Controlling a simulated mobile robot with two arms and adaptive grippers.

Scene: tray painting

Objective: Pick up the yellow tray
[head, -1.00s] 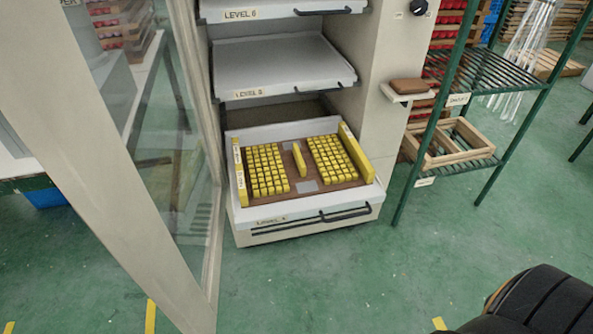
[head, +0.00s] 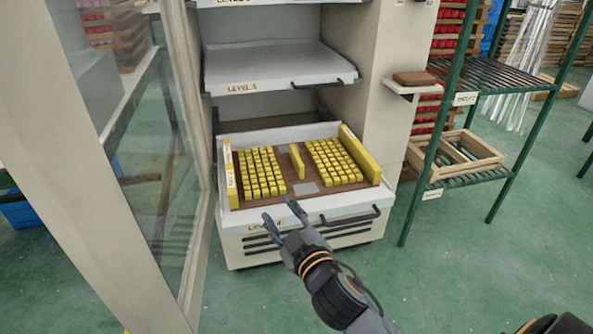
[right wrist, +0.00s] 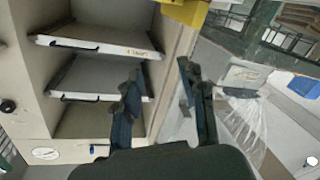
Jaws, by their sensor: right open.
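The yellow tray (head: 360,155) has a brown base, yellow side walls and a short yellow divider, with yellow blocks in rows on both sides. It rests in the pulled-out lowest drawer (head: 236,216) of the cabinet in the head view. My right gripper (head: 277,209) is open and empty. In the picture it lies in front of the drawer's near edge, and I see no contact with the tray. In the right wrist view its two fingers (right wrist: 156,82) are spread, and a yellow piece (right wrist: 185,10) shows at the top edge. My left gripper is out of view.
A glass door with a pale frame (head: 110,170) stands open on the left. The level 5 shelf (head: 275,65) is above the tray. A green rack (head: 437,190) with a wooden crate (head: 470,158) stands right. A dark handle (head: 350,217) sticks out from the drawer. The green floor in front is open.

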